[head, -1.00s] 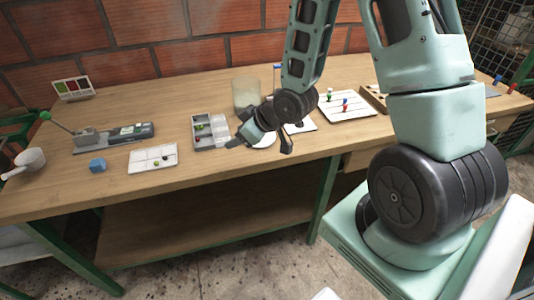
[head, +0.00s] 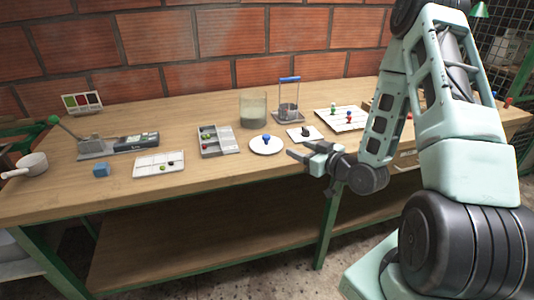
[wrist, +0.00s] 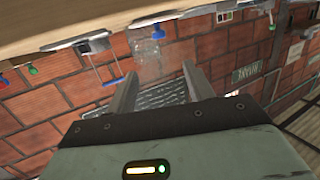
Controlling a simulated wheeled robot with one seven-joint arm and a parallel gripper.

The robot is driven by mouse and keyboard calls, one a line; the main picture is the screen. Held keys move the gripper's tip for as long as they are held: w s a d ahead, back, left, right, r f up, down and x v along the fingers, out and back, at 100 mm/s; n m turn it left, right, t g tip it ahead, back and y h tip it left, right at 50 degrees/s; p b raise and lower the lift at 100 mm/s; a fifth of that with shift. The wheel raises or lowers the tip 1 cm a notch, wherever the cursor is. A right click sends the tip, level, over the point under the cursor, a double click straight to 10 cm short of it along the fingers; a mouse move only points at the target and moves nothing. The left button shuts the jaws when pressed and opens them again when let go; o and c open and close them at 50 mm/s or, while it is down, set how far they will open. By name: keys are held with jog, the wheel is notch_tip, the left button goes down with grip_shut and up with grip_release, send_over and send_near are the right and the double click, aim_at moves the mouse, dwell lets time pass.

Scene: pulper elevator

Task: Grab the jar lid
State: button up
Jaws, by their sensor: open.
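The jar lid (head: 266,150) is a pale round disc with a blue knob (head: 266,138), lying on the table in front of a glass jar (head: 253,110). In the wrist view, which is upside down, the blue knob (wrist: 158,32) hangs below the table edge line, beyond my fingers. My gripper (head: 296,151) is open and empty, to the right of the lid and nearer the table's front edge. It is apart from the lid. In the wrist view its two fingers (wrist: 160,72) are spread with nothing between them.
A divided tray (head: 218,140) stands left of the lid. A small white plate (head: 304,134) with a dark piece and a blue-handled rack (head: 288,100) are behind and right. A pegged white board (head: 343,119) lies farther right. Bare wooden tabletop (head: 225,173) lies in front.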

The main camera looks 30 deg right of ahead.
jog(key=p, duration=0.1)
send_near(268, 137)
jog(key=w, duration=0.2)
jog(key=shift+w+r, duration=0.15)
jog(key=shift+w, duration=0.2)
jog(key=shift+w+a+f+p, duration=0.1)
jog(key=shift+w+f+p, duration=0.15)
jog(key=shift+w, duration=0.7)
jog(key=shift+w+a+f+p, duration=0.15)
jog(key=shift+w+f, duration=0.15)
jog(key=shift+w, duration=0.7)
jog(key=shift+w+a+f+p, duration=0.1)
jog(key=shift+w+f+p, duration=0.15)
jog(key=shift+w, duration=0.7)
jog(key=shift+c, duration=0.3)
jog(key=c, duration=1)
